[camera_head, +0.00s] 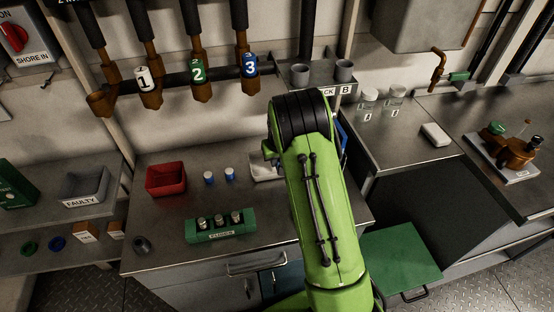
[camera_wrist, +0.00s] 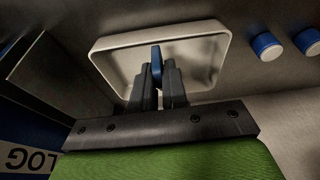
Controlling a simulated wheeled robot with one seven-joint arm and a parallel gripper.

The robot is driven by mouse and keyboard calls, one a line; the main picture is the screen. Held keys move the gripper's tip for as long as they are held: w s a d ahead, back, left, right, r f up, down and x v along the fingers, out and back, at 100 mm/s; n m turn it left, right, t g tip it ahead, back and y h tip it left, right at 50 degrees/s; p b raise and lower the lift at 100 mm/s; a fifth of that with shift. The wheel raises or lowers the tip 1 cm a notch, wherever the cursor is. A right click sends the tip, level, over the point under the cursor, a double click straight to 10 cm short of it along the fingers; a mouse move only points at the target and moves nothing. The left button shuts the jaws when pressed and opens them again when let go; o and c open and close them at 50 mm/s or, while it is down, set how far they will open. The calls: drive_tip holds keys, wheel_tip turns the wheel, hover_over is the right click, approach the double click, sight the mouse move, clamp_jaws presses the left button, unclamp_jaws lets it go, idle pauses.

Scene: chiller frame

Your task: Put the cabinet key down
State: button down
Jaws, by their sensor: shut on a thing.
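My gripper (camera_wrist: 157,72) is shut on a small blue thing, which I take to be the cabinet key (camera_wrist: 156,56). Its blue end shows between the two dark fingers; the rest of it is hidden. In the wrist view the gripper is over a shallow white tray (camera_wrist: 208,46) with a raised rim. I cannot tell whether the key touches the tray floor. In the head view the tray (camera_head: 260,172) stands on the metal bench, partly hidden by my green arm. The gripper and key are hidden behind the arm there.
A green rack (camera_head: 220,226) with several cylinders is in front. A blue item marked LOG (camera_wrist: 30,150) is at the wrist view's left edge.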

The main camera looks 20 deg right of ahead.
drive_tip(key=shift+f, duration=0.3)
drive_tip(key=c, duration=1.1)
unclamp_jaws()
drive_tip(key=shift+c, duration=0.2)
drive_tip(key=shift+r, duration=0.1)
drive_tip(key=shift+r+p, duration=0.35)
drive_tip(key=shift+r, duration=0.05)
drive_tip(key=p+v, duration=0.1)
drive_tip(key=v, duration=1.1)
drive_tip(key=s+a+r+t, duration=0.1)
drive_tip(key=s+a+r, duration=0.2)
drive_tip(key=s+r, duration=0.3)
drive_tip(key=s+a+r+n, duration=0.1)
drive_tip(key=s+a+r, duration=0.25)
drive_tip(key=s, duration=0.45)
drive_tip(key=s+a+r+t, duration=0.1)
drive_tip(key=s+a+r, duration=0.2)
drive_tip(key=s+r, duration=0.25)
drive_tip(key=s+a+f, duration=0.1)
drive_tip(key=s, duration=0.9)
drive_tip(key=shift+s+f+n+y, duration=0.3)
drive_tip(key=shift+s+n, duration=0.05)
drive_tip(key=shift+n, duration=0.05)
